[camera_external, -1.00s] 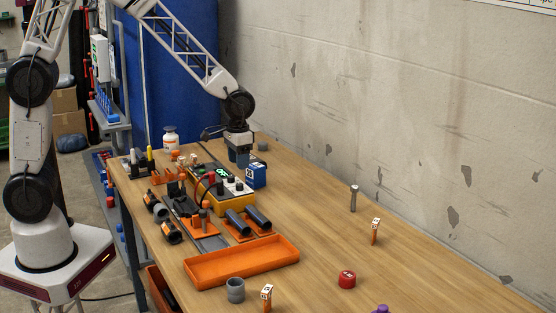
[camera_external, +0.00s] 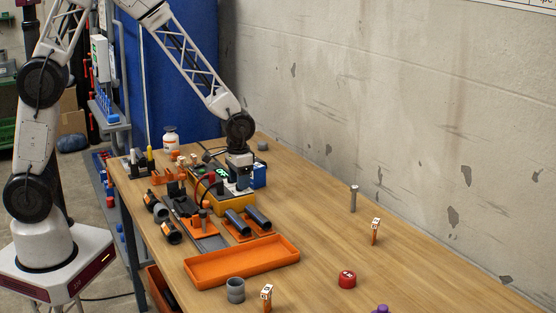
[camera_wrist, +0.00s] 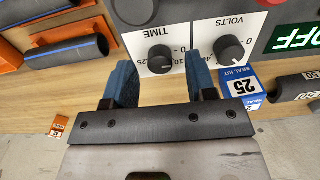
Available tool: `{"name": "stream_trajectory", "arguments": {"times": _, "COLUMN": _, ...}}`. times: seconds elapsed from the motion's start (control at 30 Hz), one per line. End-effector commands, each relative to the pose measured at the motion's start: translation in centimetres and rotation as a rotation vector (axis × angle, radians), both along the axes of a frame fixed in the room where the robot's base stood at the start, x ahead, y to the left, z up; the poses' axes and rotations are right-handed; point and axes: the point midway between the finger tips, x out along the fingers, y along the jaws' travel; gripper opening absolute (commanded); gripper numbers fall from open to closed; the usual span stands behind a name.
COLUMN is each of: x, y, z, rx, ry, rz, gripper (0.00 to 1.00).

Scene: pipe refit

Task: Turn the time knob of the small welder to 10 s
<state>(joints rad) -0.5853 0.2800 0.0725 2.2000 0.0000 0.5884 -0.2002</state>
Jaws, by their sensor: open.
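My gripper (camera_wrist: 159,62) is open, with one blue finger on each side of the time knob and a visible gap on both sides. Contact and exact height cannot be told. The volts knob (camera_wrist: 229,50) lies just right of the right finger. In the external view my gripper (camera_external: 239,183) hides much of the panel.
A blue seal kit box (camera_wrist: 243,84) stands close beside the right finger. A red cap (camera_external: 347,279) sits farther right. The bench's right side is mostly clear.

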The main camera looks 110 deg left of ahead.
Motion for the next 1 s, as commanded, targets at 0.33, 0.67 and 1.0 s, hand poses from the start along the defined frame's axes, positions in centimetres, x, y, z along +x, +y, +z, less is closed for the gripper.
{"name": "stream_trajectory", "arguments": {"times": 0.33, "x": -0.03, "y": -0.01, "z": -1.07, "rx": 0.000, "ry": 0.000, "rz": 0.000, "gripper": 0.52}}
{"name": "stream_trajectory", "arguments": {"times": 0.67, "x": -0.03, "y": -0.02, "z": -1.07, "rx": 0.000, "ry": 0.000, "rz": 0.000, "gripper": 0.30}}
{"name": "stream_trajectory", "arguments": {"times": 1.0, "x": -0.03, "y": -0.02, "z": -1.06, "rx": 0.000, "ry": 0.000, "rz": -0.004, "gripper": 0.02}}
